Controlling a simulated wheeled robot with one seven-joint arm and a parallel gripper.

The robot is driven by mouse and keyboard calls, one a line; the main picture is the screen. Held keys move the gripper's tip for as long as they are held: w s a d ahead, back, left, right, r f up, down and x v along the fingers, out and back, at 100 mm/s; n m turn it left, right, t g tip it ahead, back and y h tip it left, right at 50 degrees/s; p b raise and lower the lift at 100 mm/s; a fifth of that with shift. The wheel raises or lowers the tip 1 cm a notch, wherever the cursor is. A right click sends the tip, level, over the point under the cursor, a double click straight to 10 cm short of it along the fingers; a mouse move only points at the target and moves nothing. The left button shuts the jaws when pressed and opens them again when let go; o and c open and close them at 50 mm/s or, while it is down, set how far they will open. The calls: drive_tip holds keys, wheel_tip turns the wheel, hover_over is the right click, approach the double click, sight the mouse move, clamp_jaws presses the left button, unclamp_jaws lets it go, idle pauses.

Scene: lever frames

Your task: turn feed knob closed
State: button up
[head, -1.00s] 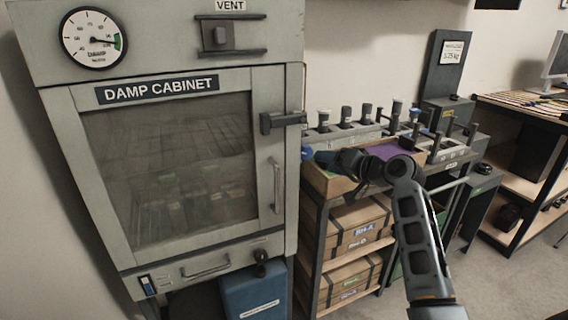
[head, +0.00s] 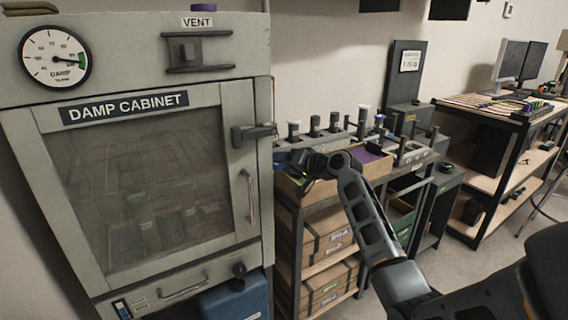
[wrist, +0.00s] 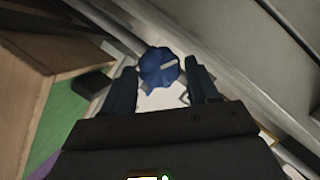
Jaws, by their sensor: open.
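A blue lobed knob (wrist: 159,70) with a pale line across its face shows in the wrist view; I take it for the feed knob. My gripper (wrist: 163,80) is open, with one finger on each side of the knob. The fingers do not look shut on it. I cannot tell how deep the knob sits between them. The pale line runs slightly tilted, close to level in the picture. In the head view my gripper (head: 300,162) is at the right side of the damp cabinet (head: 258,95), near the shelf unit, and I cannot make out the knob there.
The cabinet's door latch (head: 254,133) juts out close to my gripper. A wooden tray (head: 375,170) with purple lining sits on the shelf unit right of it. Free floor shows at right.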

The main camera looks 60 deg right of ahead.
drive_tip(key=c, duration=0.8)
drive_tip(key=shift+o, duration=0.2)
drive_tip(key=shift+f, duration=0.1)
drive_tip(key=m+t+b, duration=0.1)
drive_tip(key=m, duration=0.1)
drive_tip(key=m+t+b, duration=0.1)
drive_tip(key=m+b, duration=0.1)
drive_tip(key=shift+s+d+f+m+y, duration=0.1)
drive_tip(key=shift+d+f+m+y, duration=0.05)
drive_tip(key=shift+f+m+y, duration=0.2)
drive_tip(key=m+t, duration=0.1)
drive_tip(key=m+b, duration=0.1)
drive_tip(key=m, duration=0.1)
drive_tip(key=m+t+b, duration=0.1)
drive_tip(key=m, duration=0.1)
drive_tip(key=shift+f+t, duration=0.3)
drive_tip(key=shift+m, duration=0.35)
